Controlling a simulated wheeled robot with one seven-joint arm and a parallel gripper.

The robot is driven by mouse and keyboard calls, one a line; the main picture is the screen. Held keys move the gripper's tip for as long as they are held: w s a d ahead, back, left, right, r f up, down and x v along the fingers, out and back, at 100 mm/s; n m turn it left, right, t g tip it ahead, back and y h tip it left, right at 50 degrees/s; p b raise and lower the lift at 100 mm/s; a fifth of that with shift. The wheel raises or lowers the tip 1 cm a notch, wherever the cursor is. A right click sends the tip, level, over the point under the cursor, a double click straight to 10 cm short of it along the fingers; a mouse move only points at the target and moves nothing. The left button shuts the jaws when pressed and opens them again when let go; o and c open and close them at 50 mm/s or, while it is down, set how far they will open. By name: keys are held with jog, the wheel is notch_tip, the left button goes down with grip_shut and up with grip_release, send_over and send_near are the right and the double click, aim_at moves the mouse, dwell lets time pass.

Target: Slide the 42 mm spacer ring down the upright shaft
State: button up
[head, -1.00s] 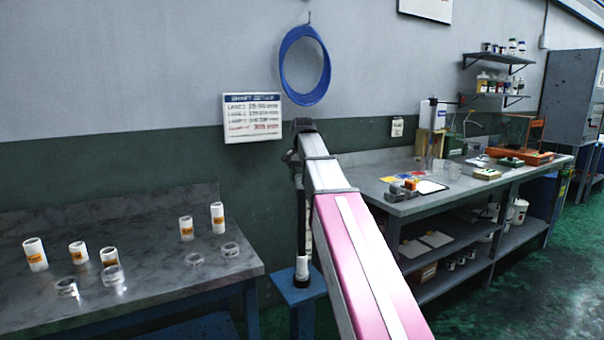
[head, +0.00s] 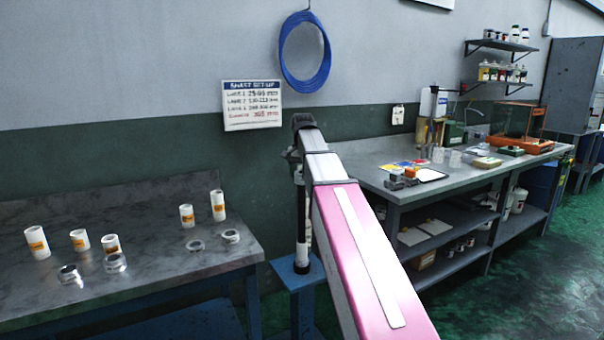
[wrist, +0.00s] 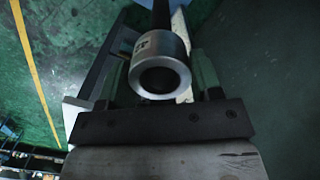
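The spacer ring (wrist: 160,72), a silvery cylinder with dark marking on its side, is in the wrist view. My gripper (wrist: 160,85) has a finger on each side of it and looks shut on it. The dark shaft (wrist: 161,16) runs on from behind the ring, in line with it. The bore is dark, so I cannot tell how far the shaft passes into it. In the head view the upright shaft (head: 302,225) stands on a blue pedestal (head: 298,285), with a white piece (head: 302,256) low on it. My arm hides the ring there.
A bench (head: 150,262) at left holds several white labelled sleeves (head: 37,242) and metal rings (head: 115,263). A sign (head: 252,105) and a blue hose coil (head: 304,52) hang on the wall. A second bench (head: 430,195) with shelves stands at right.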

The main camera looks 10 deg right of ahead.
jog(key=o, duration=0.5)
jog(key=shift+r, duration=0.1)
jog(key=r, duration=1)
jog(key=shift+w+d+r, duration=0.1)
jog(key=shift+w+r, duration=0.1)
jog(key=shift+r, duration=0.1)
jog(key=shift+s, duration=0.1)
